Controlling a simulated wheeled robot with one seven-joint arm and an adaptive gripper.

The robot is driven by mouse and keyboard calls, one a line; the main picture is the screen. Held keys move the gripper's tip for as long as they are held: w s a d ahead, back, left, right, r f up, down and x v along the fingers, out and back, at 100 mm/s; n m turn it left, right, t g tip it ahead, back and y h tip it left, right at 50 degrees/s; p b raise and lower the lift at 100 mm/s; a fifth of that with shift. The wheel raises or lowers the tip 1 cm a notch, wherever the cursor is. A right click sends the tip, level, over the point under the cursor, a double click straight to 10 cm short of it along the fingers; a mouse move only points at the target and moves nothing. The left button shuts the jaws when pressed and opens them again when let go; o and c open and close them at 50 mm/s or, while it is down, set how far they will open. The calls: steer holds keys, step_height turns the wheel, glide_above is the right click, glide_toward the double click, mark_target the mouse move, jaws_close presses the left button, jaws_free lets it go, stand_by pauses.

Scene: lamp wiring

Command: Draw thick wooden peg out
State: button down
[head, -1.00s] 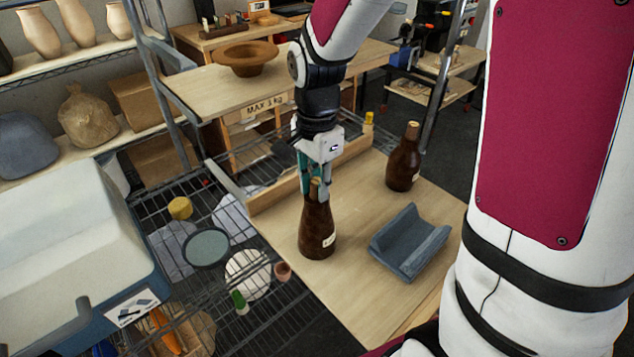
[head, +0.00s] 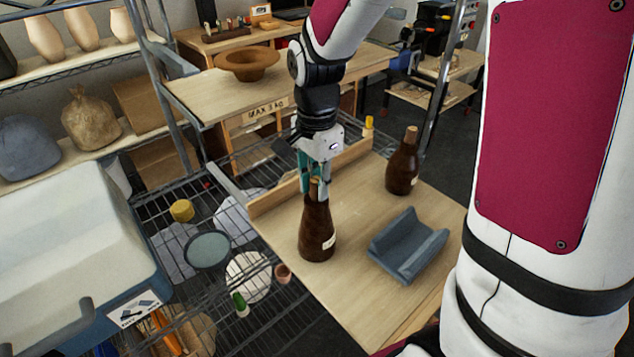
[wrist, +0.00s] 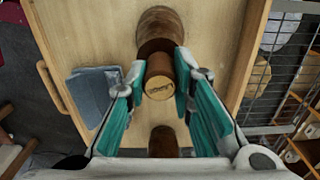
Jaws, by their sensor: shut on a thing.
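A brown bottle (head: 317,235) with a pale label stands upright on a wooden board (head: 350,305). The thick wooden peg (head: 314,188) is at its mouth. My gripper (head: 314,184) points down over the bottle, its teal-padded fingers shut on the peg from two sides. In the wrist view the round, printed end of the peg (wrist: 159,87) shows between the fingertips of my gripper (wrist: 160,78), with the dark bottle (wrist: 160,28) behind it. I cannot tell how deep the peg sits in the neck.
A second brown bottle (head: 403,165) with a stopper stands behind, to the right. A blue-grey cradle (head: 407,245) lies on the board at right. A raised wooden strip (head: 270,196) edges the board's back left. A wire rack (head: 165,225) with dishes is at left.

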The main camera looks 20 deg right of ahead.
mark_target(316, 179)
steer(key=shift+r+p, duration=1.3)
steer(key=shift+r, duration=1.6)
